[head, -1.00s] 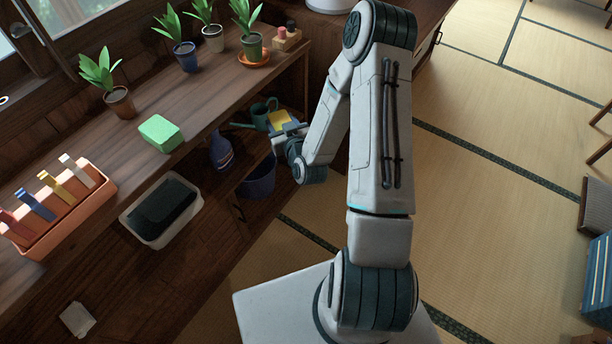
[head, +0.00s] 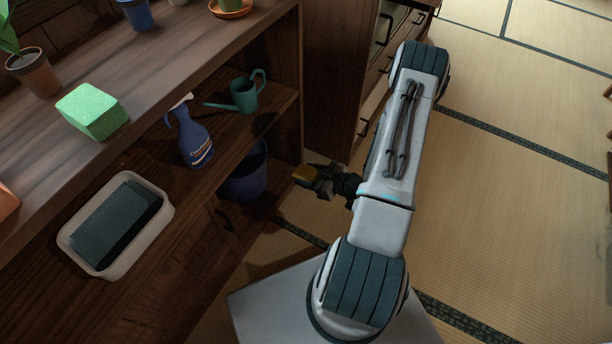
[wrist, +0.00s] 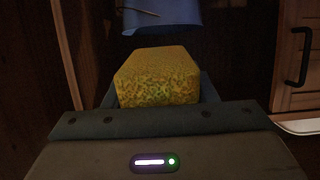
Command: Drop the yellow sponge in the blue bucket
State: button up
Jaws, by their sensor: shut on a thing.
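The yellow sponge (head: 305,174) is held in my gripper (head: 318,180), out in front of the shelf unit. In the wrist view the sponge (wrist: 158,76) fills the middle, and the fingers are mostly hidden beside and beneath it. The blue bucket (head: 247,178) stands low in the shelf unit, to the left of my gripper in the head view, partly hidden by the shelf above it. In the wrist view part of the bucket (wrist: 185,17) shows just beyond the sponge, with its thin handle. The sponge is apart from the bucket.
A green sponge (head: 92,110) lies on the top board. A blue spray bottle (head: 190,137) and a green watering can (head: 244,95) stand on the shelf above the bucket. A white tub (head: 71,238) holds a dark block. Tatami floor (head: 510,210) is open at right.

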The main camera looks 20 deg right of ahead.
jog(key=shift+w+a+f, duration=0.1)
jog(key=shift+w+a, duration=0.65)
jog(key=shift+w, duration=0.05)
jog(key=w+a+b, duration=0.2)
jog(key=w+a, duration=0.5)
jog(key=w, duration=0.3)
jog(key=w+a+b, duration=0.2)
jog(key=w+a, duration=0.5)
jog(key=w, duration=0.3)
jog(key=shift+a, duration=0.3)
jog(key=o, duration=1.1)
